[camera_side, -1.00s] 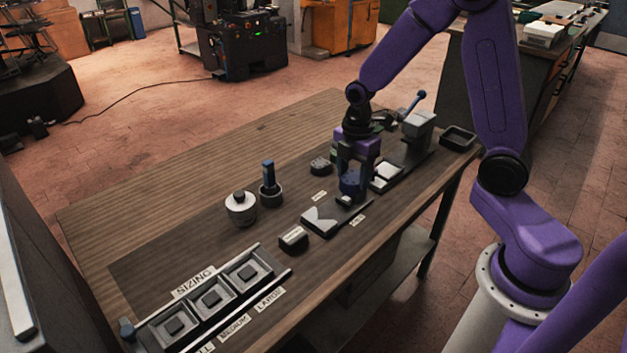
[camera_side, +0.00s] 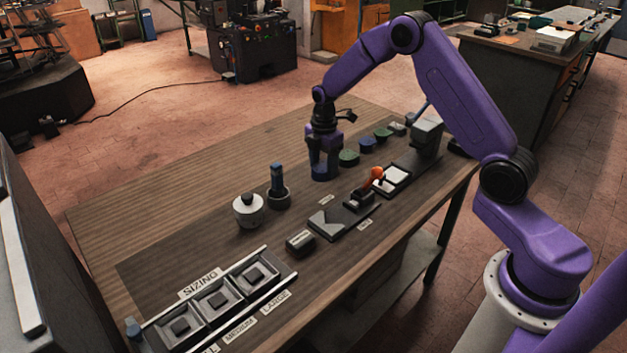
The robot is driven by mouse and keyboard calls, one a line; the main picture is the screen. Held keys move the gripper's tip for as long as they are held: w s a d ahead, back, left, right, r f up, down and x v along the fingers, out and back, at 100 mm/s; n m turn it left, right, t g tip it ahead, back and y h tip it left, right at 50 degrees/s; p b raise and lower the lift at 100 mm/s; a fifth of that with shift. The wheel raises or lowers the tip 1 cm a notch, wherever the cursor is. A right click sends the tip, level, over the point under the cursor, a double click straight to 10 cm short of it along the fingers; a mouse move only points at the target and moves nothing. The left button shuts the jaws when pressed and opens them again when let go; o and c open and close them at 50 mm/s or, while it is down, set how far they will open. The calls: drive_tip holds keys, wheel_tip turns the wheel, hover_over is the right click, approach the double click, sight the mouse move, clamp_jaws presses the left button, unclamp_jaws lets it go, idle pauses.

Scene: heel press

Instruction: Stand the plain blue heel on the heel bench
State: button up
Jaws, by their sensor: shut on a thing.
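My gripper (camera_side: 322,168) points straight down, shut on a blue heel (camera_side: 321,174). The heel is low, at the near-left end of a row of round heels at the back of the dark work area. Whether its underside touches the surface cannot be told, and the fingers hide part of it. Another blue heel (camera_side: 367,145) stands farther along the row, clear of my gripper. Its finer surface details are too small to see. No part is clearly marked as the heel bench.
Green heels (camera_side: 348,158) and (camera_side: 383,134) stand close by in the row. A white pot (camera_side: 248,211), a blue-topped post (camera_side: 277,183) and sizing trays (camera_side: 213,301) stand left. The back-left wood is clear.

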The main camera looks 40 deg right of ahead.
drive_tip(key=w+f, duration=0.4)
drive_tip(key=f, duration=0.1)
drive_tip(key=shift+d, duration=0.15)
drive_tip(key=shift+w+f, duration=0.1)
drive_tip(key=shift+f, duration=1.55)
drive_tip(key=shift+f, duration=0.1)
drive_tip(key=o, duration=1.1)
wheel_tip(320, 180, up, 12)
